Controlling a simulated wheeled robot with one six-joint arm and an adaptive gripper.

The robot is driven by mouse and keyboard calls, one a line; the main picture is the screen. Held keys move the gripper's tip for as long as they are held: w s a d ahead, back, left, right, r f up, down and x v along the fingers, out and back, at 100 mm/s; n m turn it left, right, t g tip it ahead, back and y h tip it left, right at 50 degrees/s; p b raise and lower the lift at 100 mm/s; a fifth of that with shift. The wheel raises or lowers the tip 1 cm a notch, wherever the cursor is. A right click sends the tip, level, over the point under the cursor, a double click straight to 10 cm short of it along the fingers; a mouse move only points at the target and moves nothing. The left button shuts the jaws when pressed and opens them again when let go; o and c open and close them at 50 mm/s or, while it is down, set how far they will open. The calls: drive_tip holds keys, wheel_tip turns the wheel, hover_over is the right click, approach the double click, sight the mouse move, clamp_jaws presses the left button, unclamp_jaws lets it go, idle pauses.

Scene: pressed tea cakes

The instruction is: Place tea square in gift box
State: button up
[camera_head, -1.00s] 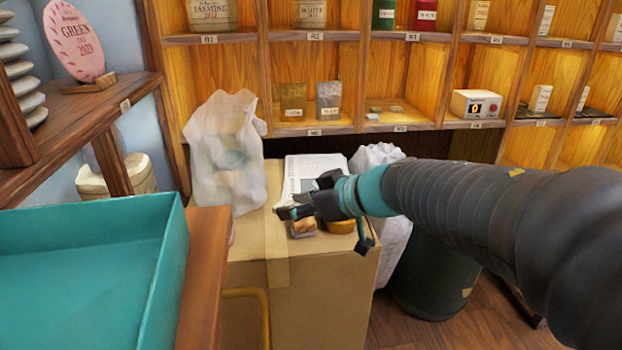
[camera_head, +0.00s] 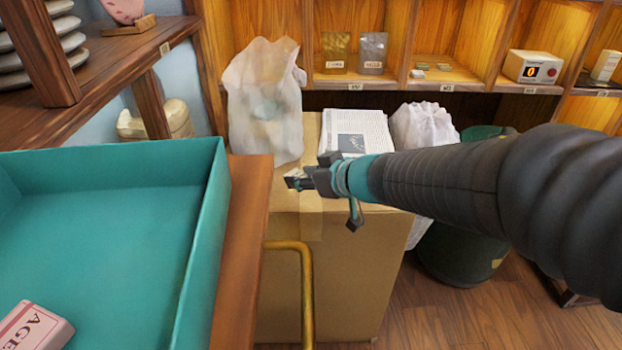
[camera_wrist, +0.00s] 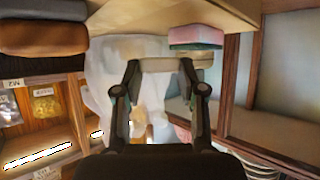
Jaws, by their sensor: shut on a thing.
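My gripper (camera_head: 296,180) is above the near part of the cardboard carton, right of the open teal box. It is shut on a small pale piece (camera_wrist: 160,64), which fits the tea square; in the head view it is mostly hidden by the fingers. The teal box (camera_head: 205,250), which looks like the gift box, is in the left foreground. A pink block (camera_head: 36,330) with lettering lies inside it at the front. The rest of its visible floor is bare.
A wooden edge (camera_head: 240,255) separates the teal box from the carton (camera_head: 345,265). A crumpled white bag (camera_head: 262,100) and a newspaper (camera_head: 355,130) sit on the carton. A brass rail (camera_head: 305,290) stands in front. Shelves line the back.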

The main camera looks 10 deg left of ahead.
sight(306, 203)
drive_tip(key=shift+f+b, duration=1)
drive_tip(key=shift+f, duration=1.05)
drive_tip(key=shift+f, duration=0.15)
drive_tip(key=o, duration=0.5)
drive_tip(key=shift+r, duration=0.2)
drive_tip(key=shift+s+d+r, duration=0.15)
drive_tip(key=shift+d+r, duration=0.05)
drive_tip(key=shift+r, duration=0.05)
drive_tip(key=p+v, duration=0.2)
drive_tip(key=v, duration=0.9)
drive_tip(key=shift+d, duration=0.15)
